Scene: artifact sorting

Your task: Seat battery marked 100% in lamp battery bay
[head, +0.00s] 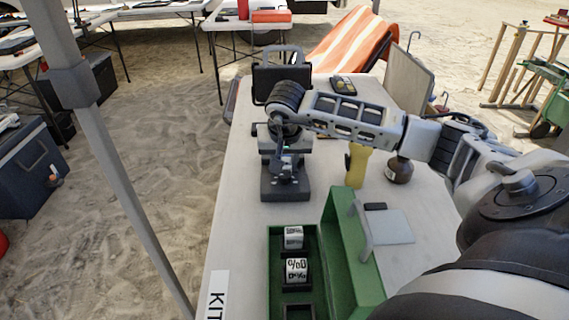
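An open green box (273,293) stands at the near edge of the table. It holds two white-and-black blocks that look like batteries, a far one (293,238) and a nearer one (296,270). The nearer one's percent marking is only partly legible; the far one's is too small to read. The front slot (299,312) looks dark and empty. My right arm reaches over the table, and its gripper (286,172) points down at a grey device with a dark base (285,190). I cannot tell its finger opening or whether it holds anything. No lamp bay is clearly identifiable. My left gripper is out of view.
A black case with a handle (280,78) stands behind the device. A grey pad (392,227) lies right of the green lid (350,255). The table's left strip is clear.

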